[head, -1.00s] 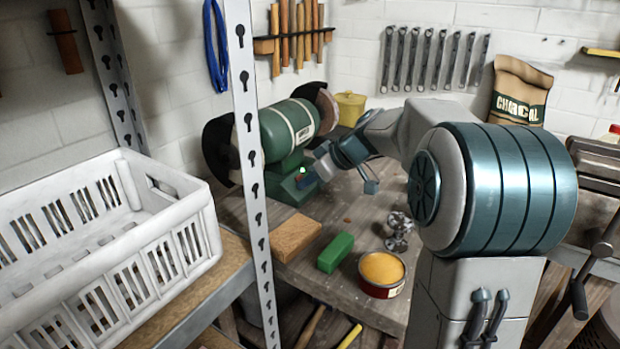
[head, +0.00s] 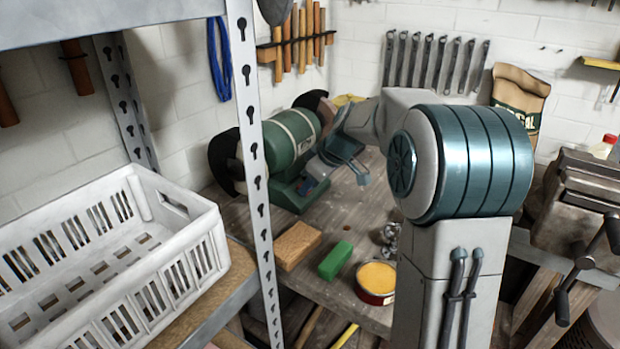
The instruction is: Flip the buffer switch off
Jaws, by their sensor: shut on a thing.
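The buffer, a green bench grinder with a cylindrical body (head: 292,140) and dark wheels at both ends, stands at the back left of the wooden workbench. Its green base (head: 287,193) rests on the bench top. My gripper (head: 311,184) is at the front right of this base, low down where the switch is, and is shut. The switch itself is hidden behind the fingers, and the fingertips are small and hard to make out. My arm reaches in from the right, across the bench.
A metal shelf post (head: 252,140) stands in front of the buffer's left side, beside a white crate (head: 190,262). A wooden block (head: 296,245), a green block (head: 336,260) and an orange-filled tin (head: 376,280) lie near the bench front. A vise (head: 585,195) is at right.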

